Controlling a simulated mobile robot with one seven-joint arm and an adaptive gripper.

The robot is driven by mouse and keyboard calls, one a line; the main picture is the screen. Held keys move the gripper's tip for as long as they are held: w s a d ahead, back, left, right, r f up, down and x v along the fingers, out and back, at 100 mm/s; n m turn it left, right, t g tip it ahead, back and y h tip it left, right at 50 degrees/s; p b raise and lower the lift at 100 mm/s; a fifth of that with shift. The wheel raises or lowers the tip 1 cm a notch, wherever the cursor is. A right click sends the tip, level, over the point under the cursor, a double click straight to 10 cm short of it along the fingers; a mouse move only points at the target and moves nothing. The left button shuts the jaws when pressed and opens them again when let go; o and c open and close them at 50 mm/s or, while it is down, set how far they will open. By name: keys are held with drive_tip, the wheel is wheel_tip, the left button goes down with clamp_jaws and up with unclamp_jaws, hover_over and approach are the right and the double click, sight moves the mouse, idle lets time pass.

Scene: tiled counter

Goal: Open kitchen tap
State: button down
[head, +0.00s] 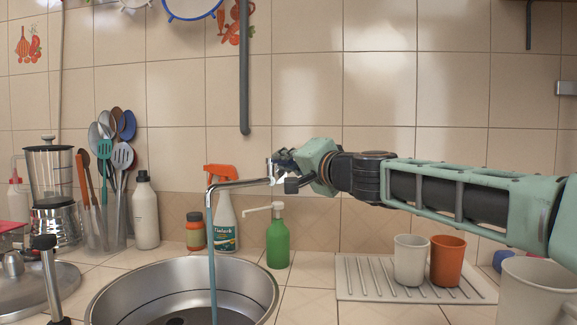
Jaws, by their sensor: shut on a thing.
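The kitchen tap (238,184) shows as a thin chrome spout that runs left over the sink and bends down at its end. A narrow bluish stream of water (212,270) falls from the spout into the round steel sink (104,299). My gripper (280,168) reaches in from the right and is at the right end of the spout. It is shut on the tap's upper part, where the handle would be. The fingers hide most of that part, so the exact grip and the handle's angle cannot be told.
A green soap dispenser (278,243) and a spray bottle (226,222) stand behind the sink. A white cup (410,262) and an orange cup (447,262) stand on a ribbed drying tray (350,290) under my arm. A utensil holder (97,226) is at the left.

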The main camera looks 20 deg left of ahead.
drive_tip(key=shift+w+f, duration=0.1)
drive_tip(key=shift+f, duration=0.25)
drive_tip(key=c, duration=2.1)
unclamp_jaws()
drive_tip(key=shift+d, duration=0.1)
drive_tip(key=shift+o, duration=0.4)
drive_tip(key=shift+r, duration=0.15)
drive_tip(key=shift+r, duration=0.1)
drive_tip(key=v, duration=1.2)
